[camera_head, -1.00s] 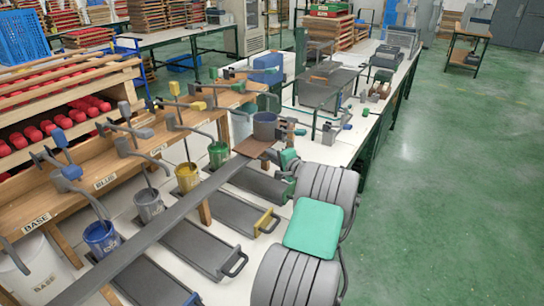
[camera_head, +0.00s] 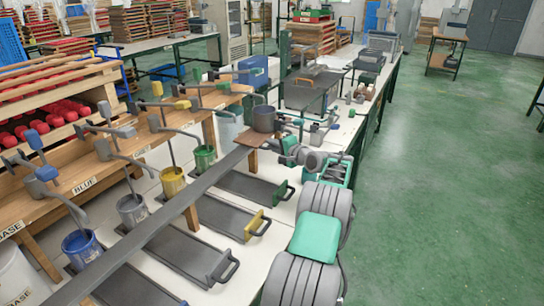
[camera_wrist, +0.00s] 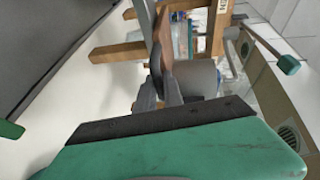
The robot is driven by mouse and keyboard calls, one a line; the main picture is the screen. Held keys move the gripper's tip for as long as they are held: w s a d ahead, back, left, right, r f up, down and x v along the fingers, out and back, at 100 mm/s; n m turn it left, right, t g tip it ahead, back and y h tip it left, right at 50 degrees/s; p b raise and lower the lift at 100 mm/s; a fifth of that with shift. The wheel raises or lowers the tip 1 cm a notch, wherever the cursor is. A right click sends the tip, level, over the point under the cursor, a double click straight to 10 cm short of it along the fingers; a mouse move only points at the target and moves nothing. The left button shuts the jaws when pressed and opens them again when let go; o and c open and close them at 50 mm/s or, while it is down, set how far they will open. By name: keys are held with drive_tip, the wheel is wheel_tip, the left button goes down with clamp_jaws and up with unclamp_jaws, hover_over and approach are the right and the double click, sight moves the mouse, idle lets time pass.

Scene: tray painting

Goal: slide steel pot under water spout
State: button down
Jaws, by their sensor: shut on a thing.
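The steel pot (camera_head: 263,119) is a grey cylinder standing upright on a brown board at the far end of a long grey rail. My gripper (camera_head: 281,141) is at its right side, low near the board. Several grey spouts with coloured levers line the wooden shelf at the left. A curved spout (camera_head: 246,95) ends close behind the pot. I cannot read which is the water spout.
The brown board (camera_head: 252,139) ends the grey rail (camera_head: 150,240). A green bucket (camera_head: 204,158), yellow bucket (camera_head: 172,183) and blue bucket (camera_head: 82,247) stand under spouts. Dark trays with handles lie on the white table. Green floor is clear at the right.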

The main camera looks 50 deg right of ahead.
drive_tip(key=shift+d+r, duration=0.1)
drive_tip(key=shift+d, duration=0.15)
drive_tip(key=c, duration=1.5)
unclamp_jaws()
drive_tip(key=v, duration=0.7)
drive_tip(key=shift+s, duration=0.3)
drive_tip(key=shift+s, duration=0.1)
